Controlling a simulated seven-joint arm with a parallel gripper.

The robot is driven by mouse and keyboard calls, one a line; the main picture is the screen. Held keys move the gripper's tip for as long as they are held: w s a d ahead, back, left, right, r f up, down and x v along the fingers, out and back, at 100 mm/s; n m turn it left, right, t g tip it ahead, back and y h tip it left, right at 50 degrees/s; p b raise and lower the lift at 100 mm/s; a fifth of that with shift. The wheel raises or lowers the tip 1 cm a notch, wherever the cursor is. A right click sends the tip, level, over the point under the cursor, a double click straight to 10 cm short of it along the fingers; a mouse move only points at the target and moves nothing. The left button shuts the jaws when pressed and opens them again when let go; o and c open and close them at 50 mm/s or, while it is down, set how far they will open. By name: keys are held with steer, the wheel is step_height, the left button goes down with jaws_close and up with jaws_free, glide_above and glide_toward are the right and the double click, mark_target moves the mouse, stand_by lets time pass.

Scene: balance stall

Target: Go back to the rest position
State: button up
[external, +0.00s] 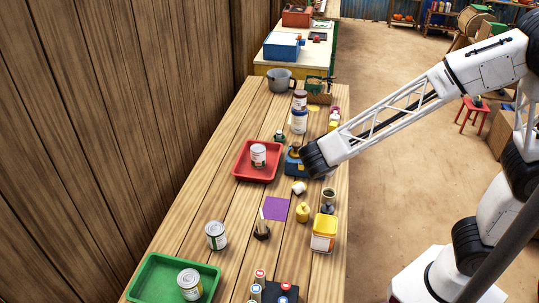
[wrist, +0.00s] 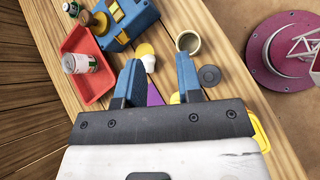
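My gripper (wrist: 158,75) shows in the wrist view with its two blue fingers apart and nothing held between them. It is above the table, with part of a purple square seen between the fingers. In the external view the dark end of my arm hangs over the table near the blue device, and the fingers cannot be made out there. The purple square (external: 276,208) lies flat on the wooden table (external: 190,203). A can (external: 258,153) stands in the red tray (external: 240,171), left of my arm's end.
A green tray (external: 146,284) holds another can (external: 189,283); a third can (external: 216,235) stands nearby. The blue device (wrist: 128,22) is beside the red tray (wrist: 94,88).

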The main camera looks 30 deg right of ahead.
steer(key=s+d+r+m+g+y, duration=0.1)
steer(key=s+d+r+m+g, duration=0.15)
steer(key=s+d+m, duration=0.4)
steer(key=s+d+r+m+g+y, duration=0.1)
steer(key=d+r+m+y, duration=0.15)
steer(key=d, duration=0.65)
steer(key=s+d+r+m+y, duration=0.2)
steer(key=s+d+m, duration=0.3)
steer(key=s+m, duration=0.1)
steer(key=s+d+r+m+y, duration=0.1)
steer(key=s+d+m+y, duration=0.1)
steer(key=s+d+m, duration=0.3)
steer(key=shift+s+r+m+t+y, duration=0.35)
steer(key=shift+s+m, duration=0.05)
steer(key=shift+s, duration=0.5)
